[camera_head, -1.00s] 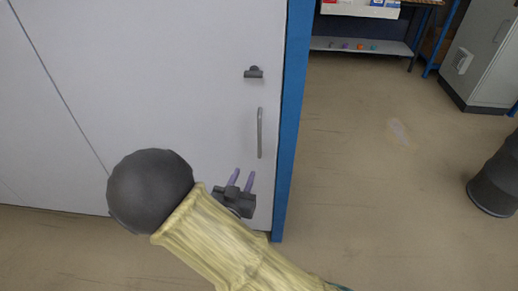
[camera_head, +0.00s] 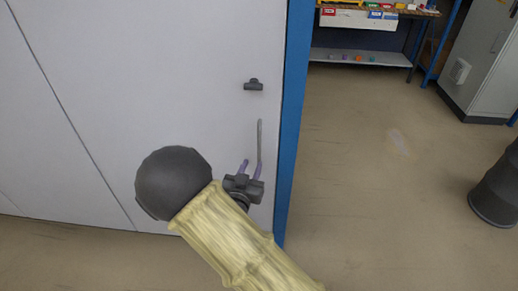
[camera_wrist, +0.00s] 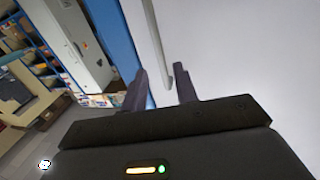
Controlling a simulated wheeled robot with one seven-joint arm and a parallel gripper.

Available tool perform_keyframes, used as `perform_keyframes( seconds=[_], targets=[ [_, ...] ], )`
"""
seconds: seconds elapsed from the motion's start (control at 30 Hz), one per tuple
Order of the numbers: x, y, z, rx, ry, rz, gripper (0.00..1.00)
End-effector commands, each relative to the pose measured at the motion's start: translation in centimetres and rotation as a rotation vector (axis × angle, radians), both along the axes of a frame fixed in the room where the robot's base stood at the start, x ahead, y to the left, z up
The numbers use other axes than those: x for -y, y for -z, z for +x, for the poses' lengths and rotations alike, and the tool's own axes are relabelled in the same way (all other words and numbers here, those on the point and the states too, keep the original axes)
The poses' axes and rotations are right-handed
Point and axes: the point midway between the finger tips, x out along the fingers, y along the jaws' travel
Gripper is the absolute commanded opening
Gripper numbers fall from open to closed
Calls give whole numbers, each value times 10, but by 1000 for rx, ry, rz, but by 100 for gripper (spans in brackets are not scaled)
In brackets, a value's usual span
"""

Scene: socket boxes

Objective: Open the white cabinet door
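The white cabinet door (camera_head: 180,60) is closed and fills the left of the head view. Its grey vertical bar handle (camera_head: 260,138) is near the right edge. My gripper (camera_head: 252,166) is open, with two purple-grey fingers apart, at the lower end of the handle. In the wrist view, the lower part of the handle (camera_wrist: 157,30) appears between the open fingertips (camera_wrist: 161,70), just beyond them. I cannot tell whether a finger touches it. The handle's lower end is partly hidden by the fingers in the head view.
A dark latch (camera_head: 253,85) sits above the handle. A blue post (camera_head: 293,110) borders the door's right side. A dark round bin (camera_head: 496,190) and a grey cabinet (camera_head: 485,60) stand at right. The floor between is clear.

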Motion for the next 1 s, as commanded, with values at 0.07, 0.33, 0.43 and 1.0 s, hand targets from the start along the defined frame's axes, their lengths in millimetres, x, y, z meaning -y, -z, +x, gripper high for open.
perform_keyframes(
  seconds=[0.07,0.33,0.43,1.0],
  targets=[
    [4,0,15,1,2,1,29],
    [15,0,61,2,2,1,29],
    [18,0,74,0,1,2,29],
    [21,0,87,-1,0,0,4]
  ],
)
